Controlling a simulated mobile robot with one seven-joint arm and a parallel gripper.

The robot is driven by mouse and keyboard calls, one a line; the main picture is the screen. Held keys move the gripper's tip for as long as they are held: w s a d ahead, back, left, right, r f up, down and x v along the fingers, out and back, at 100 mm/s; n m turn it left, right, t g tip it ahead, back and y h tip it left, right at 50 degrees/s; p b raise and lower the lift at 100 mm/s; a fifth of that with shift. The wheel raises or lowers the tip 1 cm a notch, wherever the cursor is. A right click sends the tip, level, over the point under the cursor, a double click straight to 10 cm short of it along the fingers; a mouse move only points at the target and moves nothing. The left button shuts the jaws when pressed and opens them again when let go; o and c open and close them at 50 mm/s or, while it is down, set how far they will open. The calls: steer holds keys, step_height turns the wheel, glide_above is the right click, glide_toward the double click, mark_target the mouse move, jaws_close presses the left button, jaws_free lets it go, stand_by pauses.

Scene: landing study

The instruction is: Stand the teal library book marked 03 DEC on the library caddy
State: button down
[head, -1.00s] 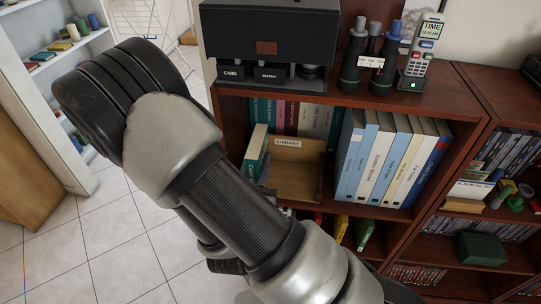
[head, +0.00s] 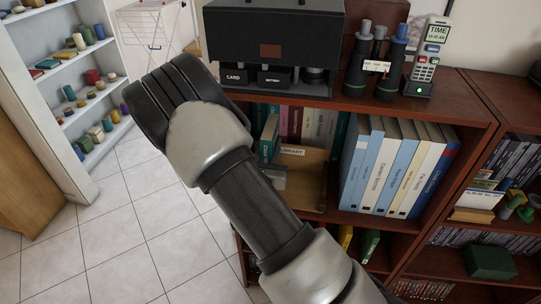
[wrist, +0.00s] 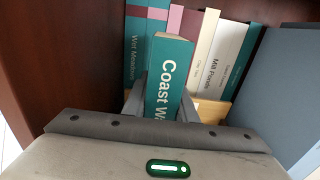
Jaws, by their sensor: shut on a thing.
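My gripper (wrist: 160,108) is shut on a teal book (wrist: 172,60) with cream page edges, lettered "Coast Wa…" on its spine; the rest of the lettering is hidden. No date mark is readable. In the head view the book (head: 268,140) is upright, slightly tilted, inside the shelf bay at the left end of the wooden library caddy (head: 308,185). The book covers part of the caddy's label. I cannot tell whether the book touches the caddy. A little of the caddy (wrist: 212,110) shows in the wrist view. My arm hides the caddy's lower left.
A row of books (head: 310,125) stands behind the caddy, including a teal "Wet Meadows" (wrist: 136,50) and "Mill Ponds" (wrist: 225,50). Tall blue and white binders (head: 390,165) stand close on the right. The wooden side panel (wrist: 60,50) is close on the left.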

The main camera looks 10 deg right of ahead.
steer(key=f+b, duration=0.1)
steer(key=f, duration=0.2)
steer(key=shift+w+d+f, duration=0.1)
steer(key=shift+w+f, duration=0.1)
steer(key=shift+r, duration=0.1)
steer(key=c, duration=1.4)
jaws_free()
steer(key=shift+f, duration=0.2)
steer(key=shift+c, duration=0.2)
